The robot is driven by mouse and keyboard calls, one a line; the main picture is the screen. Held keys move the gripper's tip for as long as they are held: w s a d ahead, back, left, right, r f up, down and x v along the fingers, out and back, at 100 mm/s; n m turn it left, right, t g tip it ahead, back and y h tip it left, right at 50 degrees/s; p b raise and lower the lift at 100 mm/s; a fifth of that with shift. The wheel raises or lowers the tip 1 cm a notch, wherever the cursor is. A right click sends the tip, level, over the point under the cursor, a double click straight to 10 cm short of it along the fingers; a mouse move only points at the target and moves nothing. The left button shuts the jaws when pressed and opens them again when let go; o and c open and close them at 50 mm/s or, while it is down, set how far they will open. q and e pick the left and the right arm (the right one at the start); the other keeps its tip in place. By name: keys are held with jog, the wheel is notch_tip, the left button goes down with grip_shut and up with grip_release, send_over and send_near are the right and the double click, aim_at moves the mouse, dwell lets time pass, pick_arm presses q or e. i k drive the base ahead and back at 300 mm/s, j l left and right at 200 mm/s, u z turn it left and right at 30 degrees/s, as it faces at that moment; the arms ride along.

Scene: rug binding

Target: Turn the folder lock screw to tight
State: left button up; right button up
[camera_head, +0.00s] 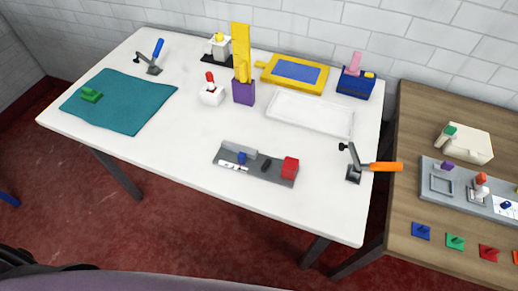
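A grey fixture (222,161) lies near the front middle of the white table. It carries a small blue part (241,158), a dark knob-like part (265,165), a red block (290,167) and a white marked strip (233,166). I cannot tell for certain which part is the folder lock screw, or whether any screw is tight. Neither of my grippers is in view.
The white table (190,135) also holds a teal mat (130,105), a blue-handled clamp (157,50), an orange-handled clamp (385,167), a yellow tray (318,83), a white tray (345,128) and a purple holder (243,92). A wooden table (410,110) stands right. Table space around the fixture is clear.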

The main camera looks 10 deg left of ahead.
aim_at(264, 167)
jog(key=k+l+u, duration=0.1)
jog(key=u, duration=0.25)
jog(key=k+u, duration=0.35)
